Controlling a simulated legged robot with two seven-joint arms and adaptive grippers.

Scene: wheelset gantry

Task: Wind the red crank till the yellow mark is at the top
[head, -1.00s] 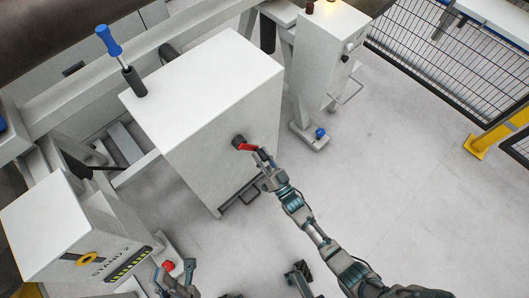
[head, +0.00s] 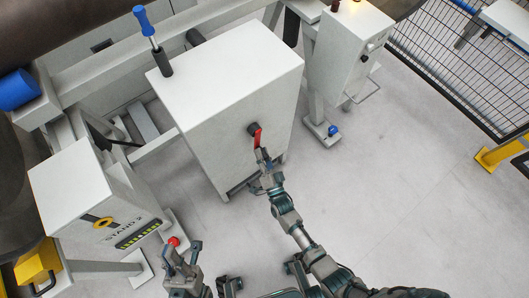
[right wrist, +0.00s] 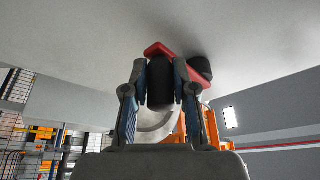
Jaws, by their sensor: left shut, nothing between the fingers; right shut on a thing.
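The red crank (head: 257,138) is on the front face of a white cabinet (head: 215,140). Its arm points mostly down from the dark hub (head: 253,129). My right gripper (head: 264,160) is at the crank's outer end. In the right wrist view, its fingers are shut around the black crank handle (right wrist: 160,80), with the red crank arm (right wrist: 158,48) behind and the hub (right wrist: 200,68) to the right. My left gripper (head: 183,256) is low in the head view, shut and empty, away from the crank. I cannot make out a yellow mark by the crank.
The Stand 2 box (head: 80,190), with a yellow ring (head: 103,222), is left. A red knob (head: 174,241) shows beside my left gripper.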

